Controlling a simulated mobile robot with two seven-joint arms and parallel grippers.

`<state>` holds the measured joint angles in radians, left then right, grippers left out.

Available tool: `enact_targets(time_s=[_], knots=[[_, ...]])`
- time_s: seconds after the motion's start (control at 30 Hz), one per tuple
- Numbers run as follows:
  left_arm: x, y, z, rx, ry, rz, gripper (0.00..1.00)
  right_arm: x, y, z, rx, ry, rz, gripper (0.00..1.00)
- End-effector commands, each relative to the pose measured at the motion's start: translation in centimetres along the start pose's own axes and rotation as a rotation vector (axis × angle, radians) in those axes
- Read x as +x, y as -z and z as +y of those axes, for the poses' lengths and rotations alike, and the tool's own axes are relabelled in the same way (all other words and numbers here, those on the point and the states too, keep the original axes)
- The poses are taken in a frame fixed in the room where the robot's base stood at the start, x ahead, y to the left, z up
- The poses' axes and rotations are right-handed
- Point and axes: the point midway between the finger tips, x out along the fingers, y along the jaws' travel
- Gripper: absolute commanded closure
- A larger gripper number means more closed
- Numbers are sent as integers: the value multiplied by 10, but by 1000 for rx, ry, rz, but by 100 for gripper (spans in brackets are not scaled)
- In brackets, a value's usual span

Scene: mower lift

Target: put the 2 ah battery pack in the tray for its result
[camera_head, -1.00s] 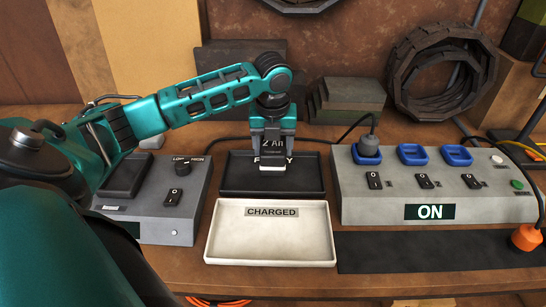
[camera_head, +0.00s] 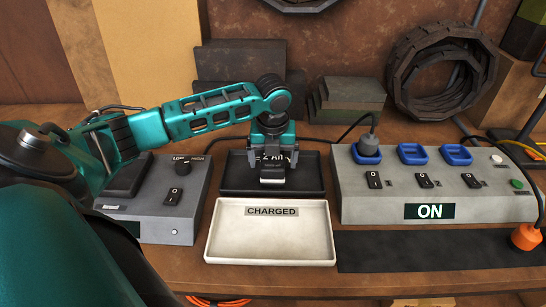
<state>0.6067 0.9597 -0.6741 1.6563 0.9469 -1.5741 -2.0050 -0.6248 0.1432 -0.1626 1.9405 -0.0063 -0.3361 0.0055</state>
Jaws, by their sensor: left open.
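The 2 Ah battery pack (camera_head: 272,172) is a dark and grey block marked "2 Ah", standing in or just over the black tray (camera_head: 236,183) behind the white tray. My left gripper (camera_head: 271,148) is over the pack, its fingers open on both sides of it. The pack and gripper hide the black tray's label. The white tray (camera_head: 222,245), labelled "CHARGED", is empty in front. My right gripper does not show.
A grey box (camera_head: 185,205) with a LOW/HIGH knob stands left of the trays. A grey switch box (camera_head: 370,205) with blue sockets and an "ON" display stands right. A dark mat (camera_head: 430,252) lies before it.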

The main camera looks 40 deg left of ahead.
Motion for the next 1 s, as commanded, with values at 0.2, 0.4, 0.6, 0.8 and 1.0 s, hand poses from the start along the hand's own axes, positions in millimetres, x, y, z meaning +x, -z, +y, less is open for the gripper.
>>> enact_targets(time_s=[0.2, 0.4, 0.6, 0.8, 1.0], knots=[[-2, 0, 0, 0, 1, 0, 8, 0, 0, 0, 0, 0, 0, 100], [-26, -2, 0, 1, 3, -5, 8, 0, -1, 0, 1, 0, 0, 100], [-70, -2, 0, 0, 4, -5, 8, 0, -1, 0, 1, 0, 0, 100], [-106, -1, -1, 1, 3, -3, 8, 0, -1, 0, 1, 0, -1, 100], [-122, -1, 0, 0, 1, 0, 8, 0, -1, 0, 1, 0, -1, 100]])
